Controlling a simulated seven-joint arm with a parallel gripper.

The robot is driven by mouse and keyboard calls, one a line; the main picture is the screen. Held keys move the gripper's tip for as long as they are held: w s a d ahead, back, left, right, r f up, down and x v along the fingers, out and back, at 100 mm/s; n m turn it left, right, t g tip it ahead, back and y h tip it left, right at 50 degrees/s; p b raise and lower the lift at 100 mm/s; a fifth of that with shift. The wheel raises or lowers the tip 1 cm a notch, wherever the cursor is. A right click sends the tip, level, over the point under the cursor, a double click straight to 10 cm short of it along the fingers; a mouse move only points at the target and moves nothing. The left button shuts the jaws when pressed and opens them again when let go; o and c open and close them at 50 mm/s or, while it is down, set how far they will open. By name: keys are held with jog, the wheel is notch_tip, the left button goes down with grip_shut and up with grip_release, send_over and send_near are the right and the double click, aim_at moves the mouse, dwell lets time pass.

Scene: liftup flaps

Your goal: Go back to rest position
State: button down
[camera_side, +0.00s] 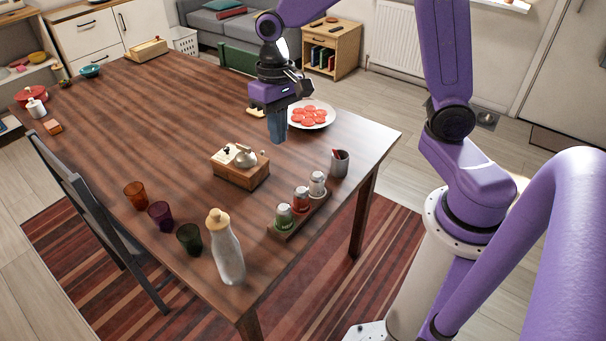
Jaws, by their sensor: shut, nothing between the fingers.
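My gripper (277,137) points down over the far right part of the wooden table (115,120). Its fingers are shut with nothing seen between them. It hangs just left of a white plate of red slices (311,116) and behind a wooden box (240,172) with a lid or flap and a small metal item on top. The fingertips look apart from both; their exact height above the table is hard to tell.
A spice rack (299,213) with several jars and a grey cup (339,163) stand at the right edge. A bottle (225,247) and coloured glasses (160,215) stand near the front. A wooden box (148,49) lies at the back. The table's left middle is clear.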

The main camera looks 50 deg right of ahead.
jog(key=s+d+r+n+t, duration=0.1)
jog(key=s+d+n, duration=0.2)
jog(key=s+n, duration=1)
jog(key=s, duration=0.8)
jog(key=shift+s+n+h, duration=0.4)
jog(key=shift+r, duration=0.1)
